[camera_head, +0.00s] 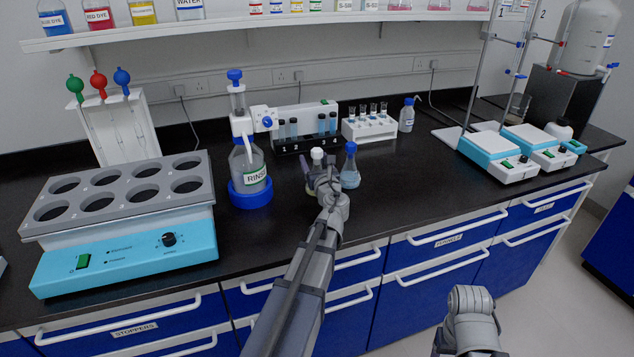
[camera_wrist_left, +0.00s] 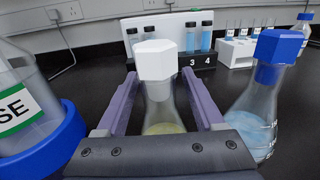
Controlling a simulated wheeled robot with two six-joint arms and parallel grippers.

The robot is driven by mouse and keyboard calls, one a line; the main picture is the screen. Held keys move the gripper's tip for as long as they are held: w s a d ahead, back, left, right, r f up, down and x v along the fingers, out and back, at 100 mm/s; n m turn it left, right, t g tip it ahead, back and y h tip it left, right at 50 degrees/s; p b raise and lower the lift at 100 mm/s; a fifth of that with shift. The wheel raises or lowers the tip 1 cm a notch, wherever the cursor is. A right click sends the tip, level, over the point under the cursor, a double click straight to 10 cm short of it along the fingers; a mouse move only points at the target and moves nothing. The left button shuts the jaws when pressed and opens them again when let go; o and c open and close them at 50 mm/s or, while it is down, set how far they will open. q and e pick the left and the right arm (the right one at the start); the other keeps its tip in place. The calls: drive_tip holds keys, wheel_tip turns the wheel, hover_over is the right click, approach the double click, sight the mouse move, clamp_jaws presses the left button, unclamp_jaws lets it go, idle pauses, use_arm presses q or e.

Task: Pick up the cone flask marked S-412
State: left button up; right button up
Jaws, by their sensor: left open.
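A cone flask with a white stopper and pale yellow liquid (camera_wrist_left: 160,112) stands upright between the fingers of my left gripper (camera_wrist_left: 158,92). The fingers are open, one on each side of its neck and upper body. In the head view its white stopper (camera_head: 317,154) shows just past my left gripper (camera_head: 324,182); its body is mostly hidden. A second cone flask with a blue stopper and pale blue liquid (camera_head: 350,172) stands just to the right, outside the fingers; the left wrist view also shows it (camera_wrist_left: 255,115). I cannot read an S-412 mark on either flask. My right gripper is not in view.
The rinse bottle (camera_head: 248,165) in its blue base stands close on the left. A vial rack (camera_head: 290,143) and a white tube rack (camera_head: 370,127) stand behind. A block with round wells (camera_head: 125,230) fills the left bench. The bench front right of the flasks is clear.

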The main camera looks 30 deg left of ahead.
use_arm(q)
clamp_jaws()
idle(0.6)
idle(0.8)
